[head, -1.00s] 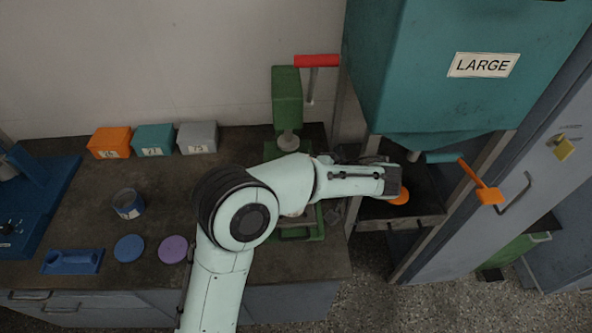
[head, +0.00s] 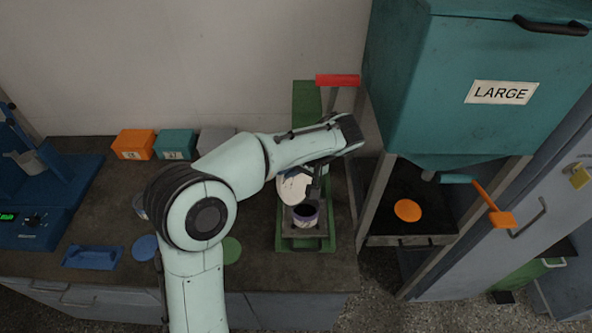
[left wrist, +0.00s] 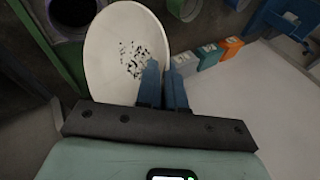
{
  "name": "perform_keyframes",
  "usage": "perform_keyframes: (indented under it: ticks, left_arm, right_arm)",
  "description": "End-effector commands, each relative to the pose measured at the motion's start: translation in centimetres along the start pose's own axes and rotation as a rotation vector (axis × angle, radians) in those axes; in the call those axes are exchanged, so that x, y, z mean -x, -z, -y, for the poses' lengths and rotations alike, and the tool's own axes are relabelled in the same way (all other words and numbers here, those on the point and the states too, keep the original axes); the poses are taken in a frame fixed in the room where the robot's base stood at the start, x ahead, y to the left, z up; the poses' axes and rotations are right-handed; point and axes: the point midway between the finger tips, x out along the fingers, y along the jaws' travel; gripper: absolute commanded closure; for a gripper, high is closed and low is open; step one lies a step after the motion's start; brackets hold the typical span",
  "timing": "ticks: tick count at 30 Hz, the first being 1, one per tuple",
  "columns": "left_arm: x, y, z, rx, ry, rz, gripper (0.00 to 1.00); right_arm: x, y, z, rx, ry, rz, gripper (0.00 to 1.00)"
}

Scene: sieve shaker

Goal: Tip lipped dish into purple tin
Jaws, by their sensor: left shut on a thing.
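The lipped dish (head: 292,189) is a white oval dish held just behind the purple tin. In the left wrist view the dish (left wrist: 108,58) has scattered dark grains on its floor. My left gripper (left wrist: 162,78) is shut on the dish's edge; it also shows in the head view (head: 315,184). The purple tin (head: 306,220) stands upright on the green press base, with a dark opening. In the left wrist view the tin (left wrist: 72,12) is at the top, close beyond the dish's rim. I cannot tell how far the dish is tilted. My right gripper is out of view.
The green press (head: 306,100) with a red handle (head: 338,80) rises behind. The teal LARGE hopper (head: 480,95) stands at right, above an orange disc (head: 408,210). Orange (head: 136,143) and teal (head: 176,143) boxes stand at the back left. A blue tray (head: 93,257) lies front left.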

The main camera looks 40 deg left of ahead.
Motion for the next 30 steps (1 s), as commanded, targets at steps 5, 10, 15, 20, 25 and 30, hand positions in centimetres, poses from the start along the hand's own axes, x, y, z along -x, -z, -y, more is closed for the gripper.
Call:
perform_keyframes:
  ticks: [5, 10, 15, 20, 25, 30]
  left_arm:
    - [-0.6, 0.9, 1.6, -0.004, -0.137, 0.062, 1.00]
    - [-1.0, 1.0, 1.7, -0.013, -0.176, 0.076, 1.00]
    - [-1.1, 0.9, 1.6, -0.014, -0.174, 0.077, 1.00]
    - [-1.6, 1.2, 2.3, -0.012, -0.233, 0.109, 1.00]
    - [-2.7, 1.8, 3.1, -0.019, -0.370, 0.168, 1.00]
    - [-3.7, 2.1, 3.5, -0.030, -0.473, 0.215, 1.00]
  right_arm:
    - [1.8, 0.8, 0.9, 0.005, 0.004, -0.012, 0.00]
    - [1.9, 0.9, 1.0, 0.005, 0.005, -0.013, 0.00]
    - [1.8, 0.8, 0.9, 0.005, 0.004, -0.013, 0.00]
    - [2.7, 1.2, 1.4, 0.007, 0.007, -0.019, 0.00]
    - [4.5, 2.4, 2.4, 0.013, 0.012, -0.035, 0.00]
    - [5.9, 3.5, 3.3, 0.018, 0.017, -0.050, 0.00]
